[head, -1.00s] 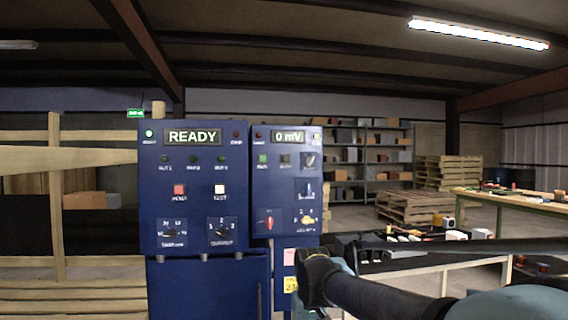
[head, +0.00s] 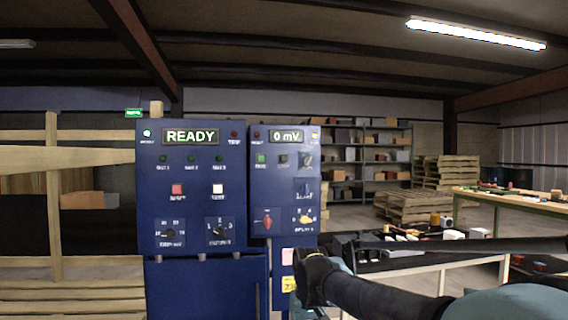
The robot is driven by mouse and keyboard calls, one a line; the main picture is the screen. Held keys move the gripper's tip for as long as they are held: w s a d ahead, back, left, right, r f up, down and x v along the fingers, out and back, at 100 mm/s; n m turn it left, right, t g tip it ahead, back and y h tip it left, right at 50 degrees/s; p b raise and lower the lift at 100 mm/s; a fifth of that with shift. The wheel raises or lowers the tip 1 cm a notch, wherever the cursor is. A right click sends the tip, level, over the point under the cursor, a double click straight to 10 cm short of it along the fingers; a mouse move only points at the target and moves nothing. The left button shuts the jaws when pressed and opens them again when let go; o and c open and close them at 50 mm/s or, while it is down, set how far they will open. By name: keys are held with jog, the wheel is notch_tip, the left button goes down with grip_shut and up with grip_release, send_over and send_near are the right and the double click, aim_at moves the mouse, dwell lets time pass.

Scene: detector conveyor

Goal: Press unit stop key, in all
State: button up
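A blue control cabinet has two panels. The left panel (head: 191,140) has a lit READY display (head: 191,136), a red key (head: 177,189) and a white key (head: 218,189). The right panel (head: 278,190) has a 0 mV display (head: 286,136). Below that display are a green key (head: 261,159) and a dark key (head: 284,160), which looks like the stop key; its label is too small to read surely. My gripper (head: 309,268) is low, in front of the cabinet's lower right edge, below the keys and apart from them in the picture. Its fingers are dark and foreshortened.
The right panel also carries a red knob (head: 266,221) and a yellow knob (head: 306,219). A black-topped table (head: 420,256) with small items is at right, behind my arm. Wooden rails (head: 62,159) stand at left. Pallets (head: 410,206) and shelves (head: 345,170) are behind.

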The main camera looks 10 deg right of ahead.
grip_shut()
dwell(1.1)
